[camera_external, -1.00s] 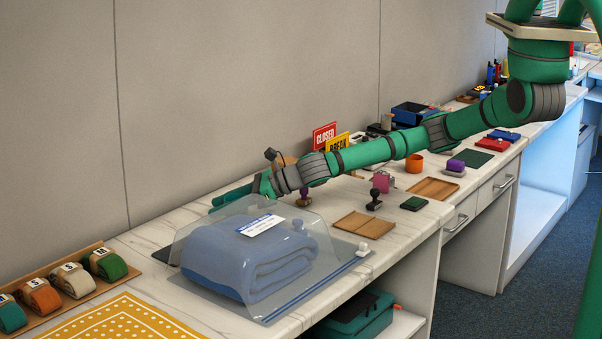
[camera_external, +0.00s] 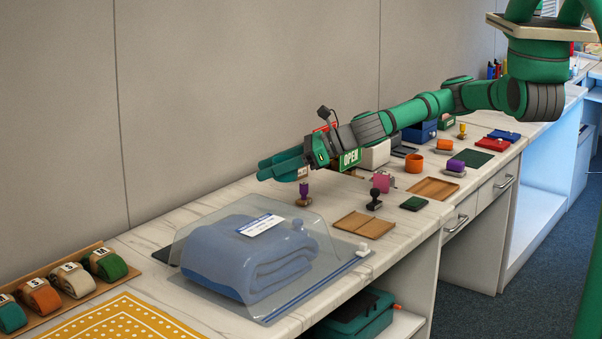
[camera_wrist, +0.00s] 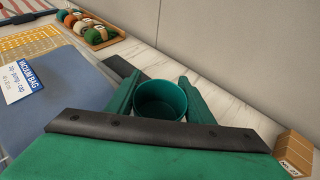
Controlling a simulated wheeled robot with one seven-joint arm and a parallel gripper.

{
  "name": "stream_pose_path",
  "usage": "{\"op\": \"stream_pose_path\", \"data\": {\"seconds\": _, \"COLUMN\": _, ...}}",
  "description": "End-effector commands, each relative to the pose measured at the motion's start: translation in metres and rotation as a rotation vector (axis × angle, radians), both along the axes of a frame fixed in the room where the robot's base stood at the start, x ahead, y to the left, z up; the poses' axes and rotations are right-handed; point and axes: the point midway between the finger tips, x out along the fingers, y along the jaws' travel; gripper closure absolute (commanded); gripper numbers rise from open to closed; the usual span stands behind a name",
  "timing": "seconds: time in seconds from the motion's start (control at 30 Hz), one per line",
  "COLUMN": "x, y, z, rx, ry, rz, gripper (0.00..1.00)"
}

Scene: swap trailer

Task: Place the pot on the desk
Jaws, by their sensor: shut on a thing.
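The pot (camera_wrist: 160,101) is a round green cup with an open top, seen from above in the wrist view. My gripper (camera_wrist: 160,79) has a finger on each side of it and is shut on it. In the external view my gripper (camera_external: 284,167) is above the white marbled desk (camera_external: 228,196), behind and right of the bagged blue bundle. The pot cannot be made out there; the fingers seem to hide it. The wrist view shows bare desk (camera_wrist: 146,55) beyond the pot.
A vacuum bag with a blue folded bundle (camera_external: 240,262) fills the desk's front middle. A purple-handled stamp (camera_external: 304,195) stands just below my gripper. Rolled bands (camera_external: 107,264) lie in a tray at left. An orange cup (camera_external: 414,163) and stamps crowd the right.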

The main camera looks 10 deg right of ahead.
Motion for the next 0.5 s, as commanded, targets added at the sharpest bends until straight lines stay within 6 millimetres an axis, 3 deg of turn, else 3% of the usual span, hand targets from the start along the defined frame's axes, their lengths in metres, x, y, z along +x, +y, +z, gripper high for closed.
{"op": "stream_pose_path", "data": {"seconds": 0.33, "x": 0.002, "y": -0.007, "z": 0.002, "rx": 0.000, "ry": -0.001, "rz": -0.007, "gripper": 0.74}}
{"op": "stream_pose_path", "data": {"seconds": 0.5, "x": 0.038, "y": -0.024, "z": -0.003, "rx": 0.001, "ry": -0.001, "rz": -0.058, "gripper": 0.74}}
